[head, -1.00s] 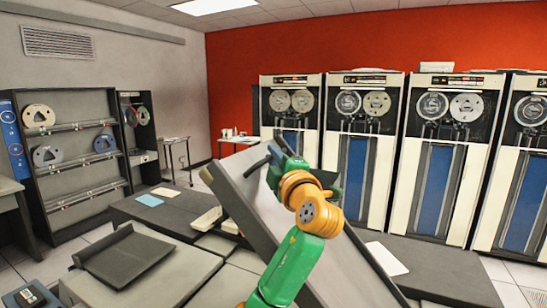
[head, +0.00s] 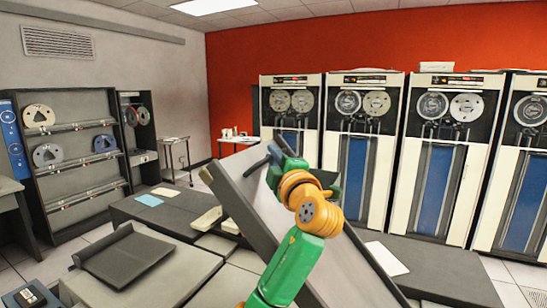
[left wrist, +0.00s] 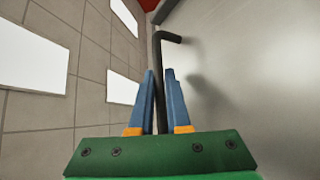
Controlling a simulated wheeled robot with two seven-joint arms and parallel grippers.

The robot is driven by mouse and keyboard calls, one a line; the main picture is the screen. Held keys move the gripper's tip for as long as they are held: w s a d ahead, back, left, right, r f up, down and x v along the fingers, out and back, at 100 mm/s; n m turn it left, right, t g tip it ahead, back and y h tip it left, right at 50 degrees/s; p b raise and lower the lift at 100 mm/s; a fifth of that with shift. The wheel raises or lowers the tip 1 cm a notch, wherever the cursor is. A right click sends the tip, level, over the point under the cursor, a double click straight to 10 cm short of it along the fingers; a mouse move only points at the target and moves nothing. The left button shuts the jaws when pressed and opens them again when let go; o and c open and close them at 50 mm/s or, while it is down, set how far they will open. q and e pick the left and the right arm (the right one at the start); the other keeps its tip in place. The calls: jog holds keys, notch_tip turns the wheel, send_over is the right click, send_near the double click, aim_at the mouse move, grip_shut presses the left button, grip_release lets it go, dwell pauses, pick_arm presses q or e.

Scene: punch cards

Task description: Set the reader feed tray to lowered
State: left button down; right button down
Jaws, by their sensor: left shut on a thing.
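A large grey tilted panel (head: 262,213), which I take to be the reader feed tray, stands steeply slanted above the low dark machine in the middle of the head view. A black bent handle (left wrist: 159,75) sticks out along its face in the left wrist view. My left gripper (head: 279,158) is at the panel's upper part, with my green and orange arm covering some of the panel. In the left wrist view its blue fingers (left wrist: 161,103) are shut on the handle, one on each side. My right gripper does not show.
A dark curved tray (head: 127,258) lies on a grey cabinet at the left. A blue sheet (head: 149,200) and a white sheet (head: 387,258) lie on dark low tops. Tall tape cabinets (head: 356,165) line the back, and a reel rack (head: 75,165) stands at the left.

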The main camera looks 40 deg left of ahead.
pick_arm(q)
jog(key=s+a+f+n+h+b, duration=0.2)
jog(key=a+f+b, duration=0.5)
jog(key=f, duration=0.7)
jog(key=s+a+f+n+g+h+b, duration=0.1)
jog(key=s+a+f+b, duration=0.1)
jog(key=a+f+b, duration=0.5)
jog(key=s+a+f+n+g+h+b, duration=0.1)
jog(key=a+f+b, duration=0.7)
jog(key=f, duration=1.5)
jog(key=shift+s+n+h+b, duration=0.8)
jog(key=shift+s+b, duration=0.25)
jog(key=shift+b, duration=1.4)
jog(key=shift+d+f, duration=0.15)
jog(key=shift+f, duration=0.5)
jog(key=shift+s+f+b, duration=0.1)
jog(key=shift+s+b, duration=0.05)
jog(key=shift+b, duration=0.15)
jog(key=c, duration=1.2)
grip_release()
jog(key=shift+d, duration=0.1)
jog(key=shift+o, duration=0.2)
